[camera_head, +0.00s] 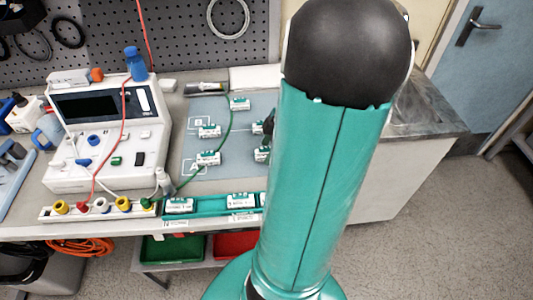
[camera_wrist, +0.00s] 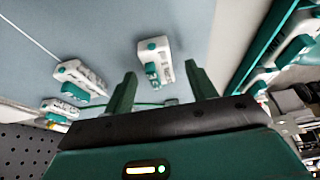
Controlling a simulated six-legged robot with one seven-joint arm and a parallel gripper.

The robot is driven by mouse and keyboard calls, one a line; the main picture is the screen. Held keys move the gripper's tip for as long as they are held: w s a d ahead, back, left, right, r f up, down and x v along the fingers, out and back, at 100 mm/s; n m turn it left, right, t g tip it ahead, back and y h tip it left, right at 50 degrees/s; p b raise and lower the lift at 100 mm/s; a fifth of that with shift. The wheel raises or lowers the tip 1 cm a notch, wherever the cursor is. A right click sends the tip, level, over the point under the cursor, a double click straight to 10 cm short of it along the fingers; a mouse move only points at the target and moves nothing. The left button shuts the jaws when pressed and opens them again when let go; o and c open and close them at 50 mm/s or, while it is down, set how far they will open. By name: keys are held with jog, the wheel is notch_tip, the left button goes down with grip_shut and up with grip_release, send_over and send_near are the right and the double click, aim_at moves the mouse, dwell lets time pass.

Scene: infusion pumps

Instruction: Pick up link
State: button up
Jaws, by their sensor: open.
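Several small white modules with teal parts lie on the blue-grey mat (camera_head: 190,145); I cannot read which is the link. In the head view they include a back module (camera_head: 240,103), a middle module (camera_head: 210,131), a front module (camera_head: 207,158) and one partly hidden by my arm (camera_head: 262,155). In the wrist view my gripper (camera_wrist: 160,70) is open, with one white module (camera_wrist: 154,50) in line with the gap between its fingers, not gripped. Two other modules (camera_wrist: 80,76) (camera_wrist: 60,108) lie left of the fingers.
A teal rail (camera_head: 210,209) with modules in it runs along the table's front edge; it also shows at right in the wrist view (camera_wrist: 262,45). A white pump device (camera_head: 105,130) stands left of the mat. A green cable (camera_head: 229,125) crosses the mat.

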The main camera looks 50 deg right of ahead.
jog(key=shift+f, duration=0.15)
jog(key=shift+c, duration=0.3)
jog(key=c, duration=1)
jog(key=shift+r, duration=0.35)
notch_tip(320, 180, up, 2)
jog(key=shift+r, duration=0.1)
jog(key=s+a+r, duration=0.2)
jog(key=s+r, duration=0.1)
jog(key=s, duration=0.1)
jog(key=s+a+r, duration=0.2)
jog(key=s+r, duration=0.1)
jog(key=s, duration=0.1)
jog(key=s+a+r, duration=0.3)
jog(key=s+r, duration=0.1)
jog(key=shift+r, duration=0.1)
